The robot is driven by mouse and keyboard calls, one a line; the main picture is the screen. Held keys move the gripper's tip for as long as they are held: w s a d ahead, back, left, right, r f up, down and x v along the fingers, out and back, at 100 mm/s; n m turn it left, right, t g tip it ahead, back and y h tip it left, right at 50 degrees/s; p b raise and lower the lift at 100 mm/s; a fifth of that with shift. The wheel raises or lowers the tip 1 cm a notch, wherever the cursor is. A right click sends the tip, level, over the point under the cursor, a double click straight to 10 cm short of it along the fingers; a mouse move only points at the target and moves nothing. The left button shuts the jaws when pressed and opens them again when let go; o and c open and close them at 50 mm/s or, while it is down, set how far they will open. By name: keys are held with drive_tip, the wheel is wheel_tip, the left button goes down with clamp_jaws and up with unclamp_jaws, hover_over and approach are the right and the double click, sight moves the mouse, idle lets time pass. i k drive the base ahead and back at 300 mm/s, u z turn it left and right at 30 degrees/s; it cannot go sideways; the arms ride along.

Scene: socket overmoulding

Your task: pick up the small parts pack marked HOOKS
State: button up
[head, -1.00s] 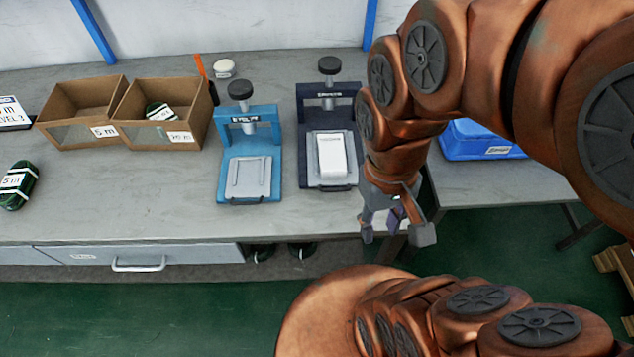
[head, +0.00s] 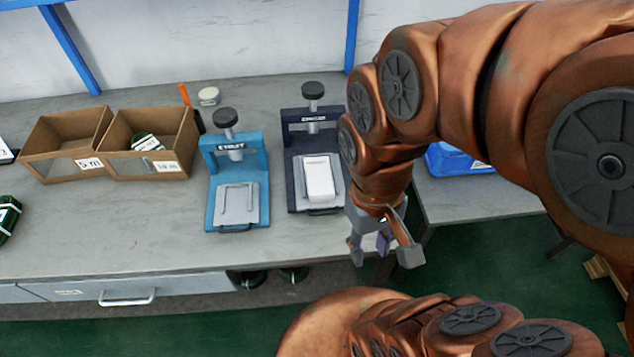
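No pack with a readable HOOKS marking shows in the head view. A white block (head: 320,178) with lettering too small to read lies on the plate of the dark press (head: 299,165). My gripper (head: 385,256) hangs at the front right edge of the workbench (head: 120,228), right of and in front of the dark press. Its fingers are spread apart. A small purple piece shows between them; I cannot tell whether it is part of the gripper.
A blue press (head: 210,190) stands left of the dark one. Two cardboard bins (head: 40,168) stand at the back left, one holding a dark green bundle (head: 146,143). A blue container (head: 460,160) stands on a lower table at right. Bare bench lies left of the blue press.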

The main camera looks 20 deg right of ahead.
sight(319, 176)
drive_tip(key=z, duration=3.05)
drive_tip(key=k, duration=1.8)
drive_tip(key=u, duration=2.6)
